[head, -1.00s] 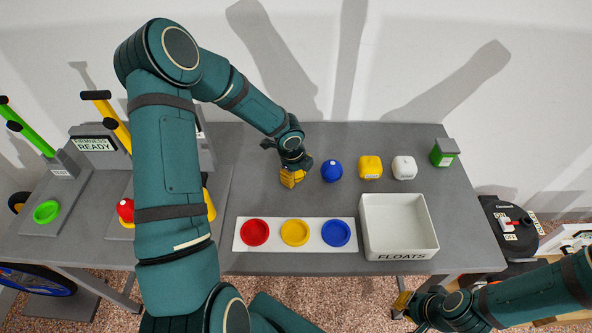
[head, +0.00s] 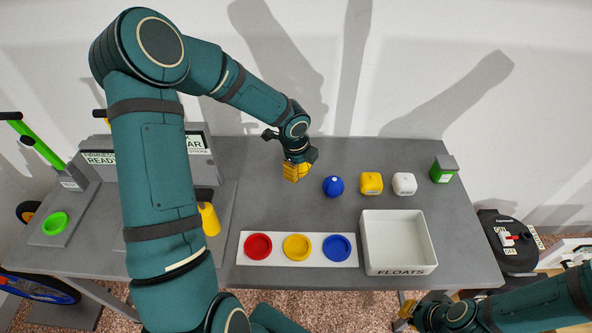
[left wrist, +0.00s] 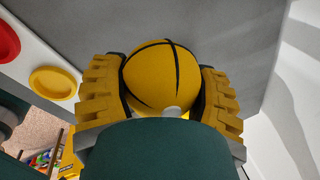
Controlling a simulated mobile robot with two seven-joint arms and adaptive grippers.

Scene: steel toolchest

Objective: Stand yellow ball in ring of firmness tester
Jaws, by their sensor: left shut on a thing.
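My left gripper (head: 297,173) is shut on the yellow ball (left wrist: 158,78), which has dark seams and sits between both yellow fingers in the left wrist view. In the head view the fingers mostly hide the ball, left of the blue ball (head: 333,187) and seemingly above the table. A grey display (head: 100,158) reading FIRMNESS and READY stands at the left, partly behind my left arm. My arm hides much of the area beside the display. My right gripper (head: 407,309) is low at the right, its opening unclear.
A white strip (head: 328,262) carries red, yellow and blue dishes. A white FLOATS bin (head: 398,270) is right of it. The table between gripper and strip is clear.

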